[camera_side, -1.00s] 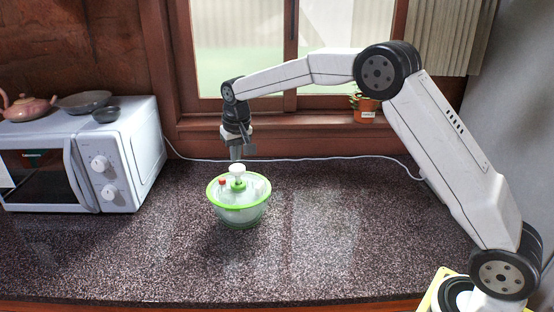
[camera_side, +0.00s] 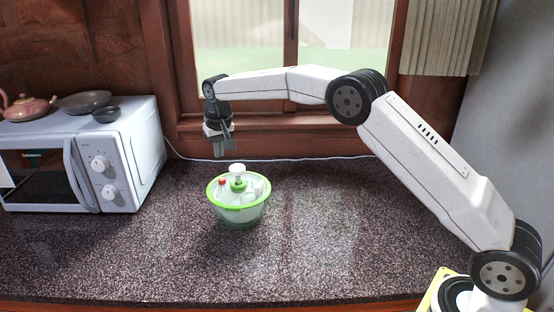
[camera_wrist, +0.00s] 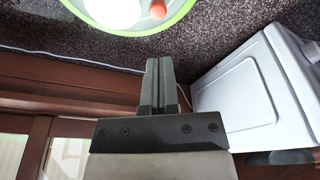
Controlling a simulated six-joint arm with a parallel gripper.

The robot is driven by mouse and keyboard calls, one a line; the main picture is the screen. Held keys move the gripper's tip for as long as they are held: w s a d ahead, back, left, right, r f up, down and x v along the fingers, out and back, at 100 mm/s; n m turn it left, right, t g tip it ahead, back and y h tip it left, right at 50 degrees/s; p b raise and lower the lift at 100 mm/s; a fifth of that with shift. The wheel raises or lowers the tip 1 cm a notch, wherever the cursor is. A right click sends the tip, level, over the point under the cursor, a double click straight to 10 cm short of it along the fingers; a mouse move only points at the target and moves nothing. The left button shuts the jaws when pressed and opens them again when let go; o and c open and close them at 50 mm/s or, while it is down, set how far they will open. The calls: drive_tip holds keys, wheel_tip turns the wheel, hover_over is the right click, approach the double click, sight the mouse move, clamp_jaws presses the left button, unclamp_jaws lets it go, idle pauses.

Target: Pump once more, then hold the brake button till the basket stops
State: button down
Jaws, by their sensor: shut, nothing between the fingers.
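A salad spinner (camera_side: 238,212) with a green rim and clear bowl stands upright on the counter in the side view. Its white pump knob (camera_side: 237,170) stands up from the lid's middle. A small red button (camera_side: 221,182) sits on the lid to the left of the knob. My gripper (camera_side: 219,153) is shut and empty, above and a little left of the red button, apart from the spinner. In the wrist view my gripper (camera_wrist: 160,62) shows closed fingers, with the white knob (camera_wrist: 105,10) and red button (camera_wrist: 158,9) cut by the top edge.
A white microwave (camera_side: 130,150) stands at the left with a teapot (camera_side: 28,106) and bowls on top. A white cord (camera_side: 300,159) runs along the back of the counter (camera_side: 350,230). The counter around the spinner is clear.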

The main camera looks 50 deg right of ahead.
sight(222, 178)
drive_tip(key=shift+f, duration=0.35)
idle(0.3)
drive_tip(key=shift+f, duration=1.05)
drive_tip(key=shift+s+x, duration=0.2)
drive_tip(key=shift+x, duration=0.85)
drive_tip(key=shift+f, duration=0.35)
drive_tip(key=shift+x, duration=0.9)
drive_tip(key=shift+s+a, duration=0.1)
drive_tip(key=shift+s, duration=0.1)
idle(0.5)
drive_tip(key=w+v, duration=0.1)
drive_tip(key=v, duration=0.7)
drive_tip(key=shift+w+d+r, duration=0.2)
drive_tip(key=shift+w+r, duration=0.15)
drive_tip(key=shift+r, duration=0.25)
idle(0.5)
